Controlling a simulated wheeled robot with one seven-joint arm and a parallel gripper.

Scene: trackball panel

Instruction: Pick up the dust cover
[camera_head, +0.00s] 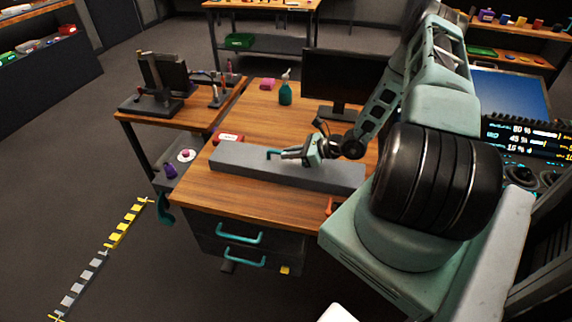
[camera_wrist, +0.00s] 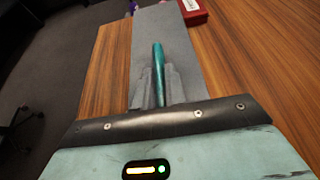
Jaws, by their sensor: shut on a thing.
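The dust cover (camera_head: 240,158) is a long, low grey box with a teal handle (camera_head: 273,154) on top. It lies lengthwise near the front edge of the wooden desk. In the wrist view the grey cover (camera_wrist: 156,24) runs away from me, with the teal handle (camera_wrist: 158,60) between my fingers. My gripper (camera_head: 287,154) reaches in from the right, low over the cover. In the wrist view my gripper (camera_wrist: 157,88) is shut on the handle. I see no clear gap between the cover and the desk. What lies under the cover is hidden.
A red box (camera_head: 229,139) sits close behind the cover's left end. An orange item (camera_head: 330,206) is at the front edge. The desk's middle is mostly clear.

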